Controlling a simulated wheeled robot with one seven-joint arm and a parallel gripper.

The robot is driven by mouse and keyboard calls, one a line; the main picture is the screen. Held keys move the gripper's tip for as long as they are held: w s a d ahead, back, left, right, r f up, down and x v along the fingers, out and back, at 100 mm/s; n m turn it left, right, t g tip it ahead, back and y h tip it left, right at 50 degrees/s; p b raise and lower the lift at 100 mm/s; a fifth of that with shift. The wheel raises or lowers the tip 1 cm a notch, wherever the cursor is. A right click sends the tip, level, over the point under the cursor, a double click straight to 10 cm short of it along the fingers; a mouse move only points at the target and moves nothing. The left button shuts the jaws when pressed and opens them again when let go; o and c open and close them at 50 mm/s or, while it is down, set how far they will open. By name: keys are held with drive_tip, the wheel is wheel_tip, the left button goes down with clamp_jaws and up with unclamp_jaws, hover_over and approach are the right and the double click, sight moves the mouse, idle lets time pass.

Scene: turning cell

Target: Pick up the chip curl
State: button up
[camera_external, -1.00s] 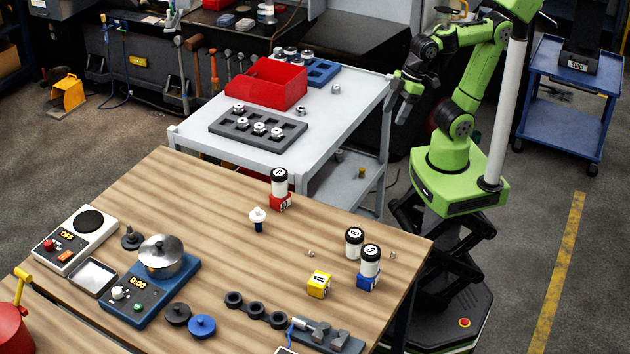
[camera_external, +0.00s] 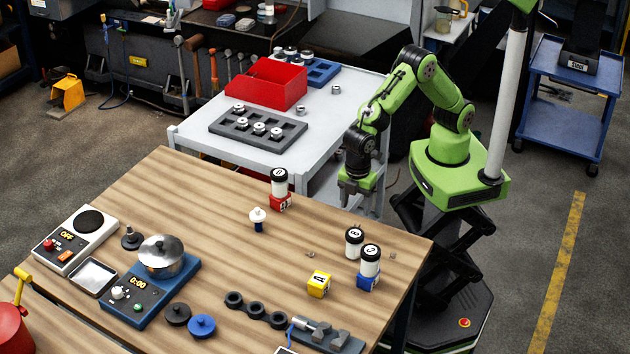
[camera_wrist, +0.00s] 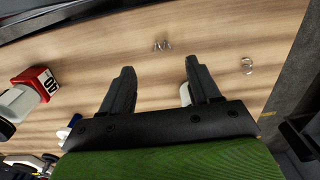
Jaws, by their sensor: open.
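Two small shiny metal chip curls lie on the wooden table. One curl (camera_external: 310,253) lies near the middle, left of the white bottles; I take it to be the curl (camera_wrist: 162,45) ahead of the fingers in the wrist view. The other curl (camera_external: 392,255) lies nearer the table's right edge, and in the wrist view it seems to be the right-hand curl (camera_wrist: 247,65). My gripper (camera_external: 357,198) hangs above the table's far edge, apart from both. In the wrist view my gripper (camera_wrist: 157,80) is open, with nothing between its fingers.
A red block (camera_external: 281,203) with a white bottle stands at the far side. White bottles (camera_external: 354,240), a blue block (camera_external: 367,284) and a yellow block (camera_external: 319,284) stand near the curls. A grey cart (camera_external: 335,120) stands behind. The wood around the curls is mostly bare.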

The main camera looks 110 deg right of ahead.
sight(356, 225)
drive_tip(key=f, duration=0.6)
drive_tip(key=shift+a+f+b, duration=0.2)
drive_tip(key=shift+f+b, duration=0.1)
drive_tip(key=shift+f, duration=0.1)
drive_tip(key=shift+s+r, duration=0.1)
drive_tip(key=shift+c, duration=0.2)
drive_tip(key=c, duration=1.1)
